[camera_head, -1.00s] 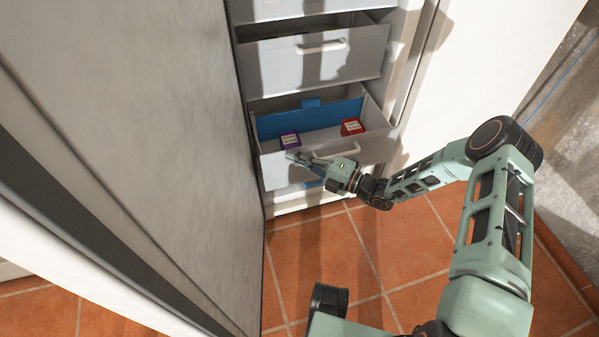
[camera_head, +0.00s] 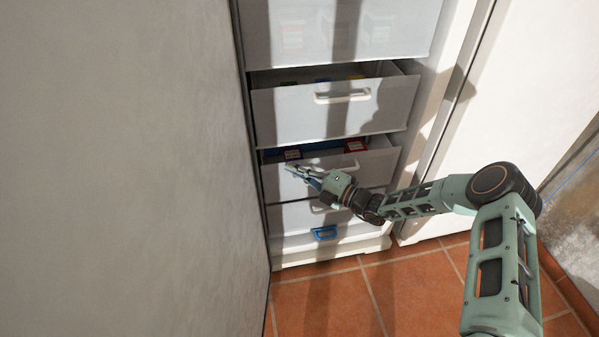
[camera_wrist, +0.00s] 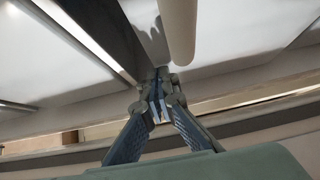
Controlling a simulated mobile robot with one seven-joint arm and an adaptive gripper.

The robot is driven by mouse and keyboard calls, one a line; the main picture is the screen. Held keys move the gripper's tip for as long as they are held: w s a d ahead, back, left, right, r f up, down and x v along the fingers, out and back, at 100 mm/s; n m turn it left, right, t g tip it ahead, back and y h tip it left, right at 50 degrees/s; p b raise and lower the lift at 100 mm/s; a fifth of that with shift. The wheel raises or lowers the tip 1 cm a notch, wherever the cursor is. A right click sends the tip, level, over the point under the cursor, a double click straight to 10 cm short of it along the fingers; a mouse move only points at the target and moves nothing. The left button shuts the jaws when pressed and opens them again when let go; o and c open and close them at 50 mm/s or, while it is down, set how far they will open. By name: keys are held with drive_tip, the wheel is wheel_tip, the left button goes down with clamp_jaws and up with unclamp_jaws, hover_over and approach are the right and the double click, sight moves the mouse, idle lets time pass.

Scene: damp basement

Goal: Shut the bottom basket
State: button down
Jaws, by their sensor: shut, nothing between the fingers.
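A white cabinet holds a stack of pale baskets. An open basket (camera_head: 335,178) low in the stack holds a purple-labelled box (camera_head: 292,154) and a red box (camera_head: 355,145). Another pale front (camera_head: 300,215) with a handle sits below it; I cannot tell how far out that one is. My gripper (camera_head: 291,168) is shut and empty, at the left part of the open basket's front; contact is unclear. In the wrist view, my fingertips (camera_wrist: 157,110) are together near pale panels, with a pale handle bar (camera_wrist: 178,30) above them.
Another basket (camera_head: 310,112) above is also partly pulled out. A blue handle-like piece (camera_head: 325,233) is on the cabinet's base. A grey door panel (camera_head: 120,160) stands close at left, a white one (camera_head: 530,90) at right. Tiled floor (camera_head: 330,305) in front is clear.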

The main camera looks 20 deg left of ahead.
drive_tip(key=shift+w+a, duration=0.3)
drive_tip(key=shift+w, duration=0.15)
drive_tip(key=s+d+p, duration=0.3)
drive_tip(key=s+d, duration=0.2)
drive_tip(key=d, duration=0.7)
drive_tip(key=shift+p, duration=0.3)
drive_tip(key=shift+s, duration=0.1)
